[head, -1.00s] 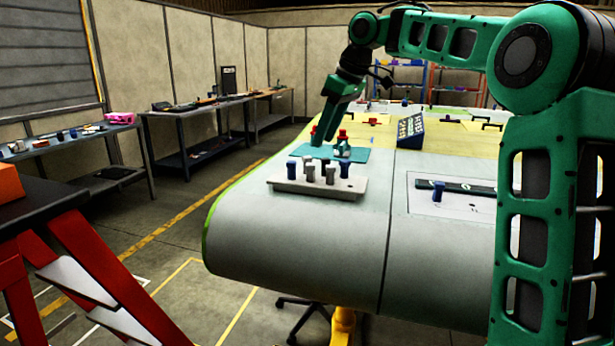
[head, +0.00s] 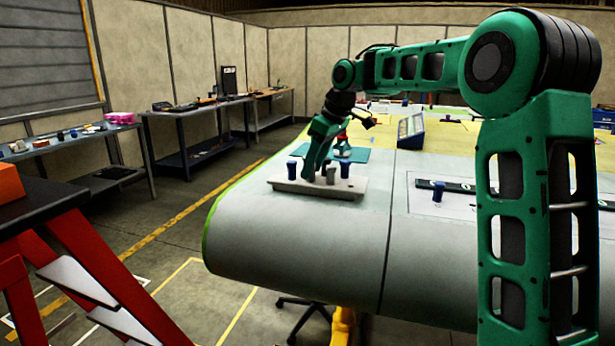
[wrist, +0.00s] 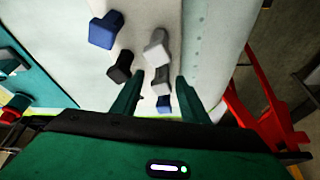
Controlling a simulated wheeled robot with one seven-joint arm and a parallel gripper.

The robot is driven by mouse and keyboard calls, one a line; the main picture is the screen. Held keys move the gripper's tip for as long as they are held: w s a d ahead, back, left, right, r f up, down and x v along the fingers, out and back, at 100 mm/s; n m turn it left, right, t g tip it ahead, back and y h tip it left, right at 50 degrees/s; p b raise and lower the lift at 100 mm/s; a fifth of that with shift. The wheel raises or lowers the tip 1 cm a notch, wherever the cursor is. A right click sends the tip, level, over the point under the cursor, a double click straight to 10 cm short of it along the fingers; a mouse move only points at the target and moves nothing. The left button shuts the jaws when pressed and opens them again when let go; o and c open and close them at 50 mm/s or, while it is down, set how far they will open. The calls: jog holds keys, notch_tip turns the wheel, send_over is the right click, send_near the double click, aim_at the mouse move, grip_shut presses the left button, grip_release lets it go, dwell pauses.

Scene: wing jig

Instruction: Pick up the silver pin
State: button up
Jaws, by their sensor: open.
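A pale block (head: 300,186) on the wing surface holds several upright pins. A silver-grey pin (head: 331,175) stands in its front row, just right of my gripper (head: 309,176); it seems to be the light grey pin in the wrist view (wrist: 157,45). My gripper (wrist: 160,80) is open, its fingers pointing down at the block. Another grey pin (wrist: 162,79) shows between the fingertips in the wrist view, with a blue pin (wrist: 163,104) below it. I cannot tell whether the fingers touch it. In the head view my gripper hides this pin.
A teal mat (head: 358,155) lies behind the block. A red step stand (head: 85,270) is at the lower left.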

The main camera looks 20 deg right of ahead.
jog(key=shift+c, duration=0.6)
jog(key=c, duration=0.8)
